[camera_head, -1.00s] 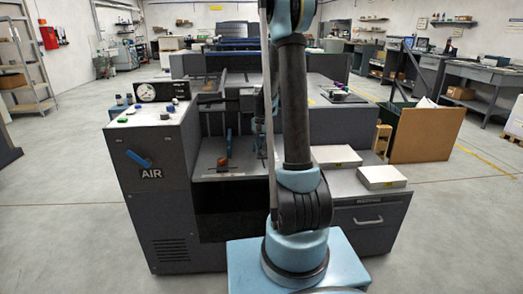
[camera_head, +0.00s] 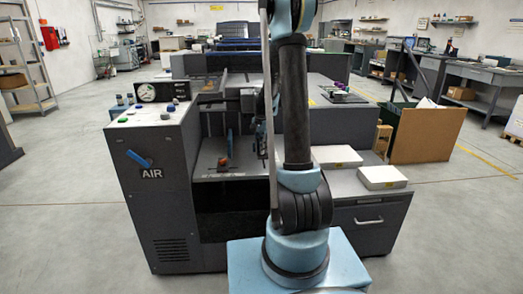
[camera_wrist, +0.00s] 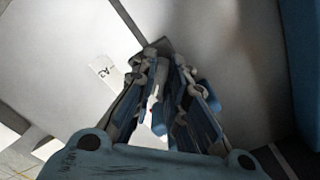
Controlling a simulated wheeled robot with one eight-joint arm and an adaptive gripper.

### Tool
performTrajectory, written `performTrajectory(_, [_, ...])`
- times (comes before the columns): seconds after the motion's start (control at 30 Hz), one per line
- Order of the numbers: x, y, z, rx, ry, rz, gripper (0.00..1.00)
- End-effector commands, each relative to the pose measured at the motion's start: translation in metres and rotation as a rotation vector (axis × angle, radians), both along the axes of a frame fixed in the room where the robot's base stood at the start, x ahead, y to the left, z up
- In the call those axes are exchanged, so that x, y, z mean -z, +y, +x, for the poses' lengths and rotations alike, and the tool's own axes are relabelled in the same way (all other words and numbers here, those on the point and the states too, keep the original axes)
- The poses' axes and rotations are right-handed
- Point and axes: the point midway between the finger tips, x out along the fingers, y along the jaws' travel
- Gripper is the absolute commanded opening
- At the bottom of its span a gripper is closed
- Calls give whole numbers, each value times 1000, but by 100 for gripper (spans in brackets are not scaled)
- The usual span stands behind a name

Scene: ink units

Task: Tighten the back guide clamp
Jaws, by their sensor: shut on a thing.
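My gripper (camera_wrist: 163,58) fills the middle of the wrist view, with its two fingers drawn together at the tips. The tips close on a small dark grey part, which I take to be the handle of the back guide clamp (camera_wrist: 156,46); the fingers hide most of it. In the head view my arm stands in front of the machine and the gripper is mostly hidden behind it. An orange-brown knob (camera_head: 223,162) sits on the machine's low bed, left of the arm and apart from it.
The grey console (camera_head: 155,190) with gauge, buttons and blue AIR lever stands left of the bed. A drawer cabinet (camera_head: 368,215) with white stacks is on the right. In the wrist view a light plate with a small printed label (camera_wrist: 105,70) lies beside the fingers.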

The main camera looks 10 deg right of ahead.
Motion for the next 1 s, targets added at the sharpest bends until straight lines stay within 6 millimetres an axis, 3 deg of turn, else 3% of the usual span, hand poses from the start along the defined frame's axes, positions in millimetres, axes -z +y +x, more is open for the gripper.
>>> performTrajectory(0.1, [0, 0, 0, 0, -1, 1, 0])
performTrajectory(0.13, [0, 0, 0, 0, 0, 1, 20])
performTrajectory(0.2, [0, 0, 0, 0, -1, 1, 33])
performTrajectory(0.67, [-8, 0, 0, 0, 0, 0, 33])
performTrajectory(1.0, [-64, 0, 0, 0, 1, 1, 33])
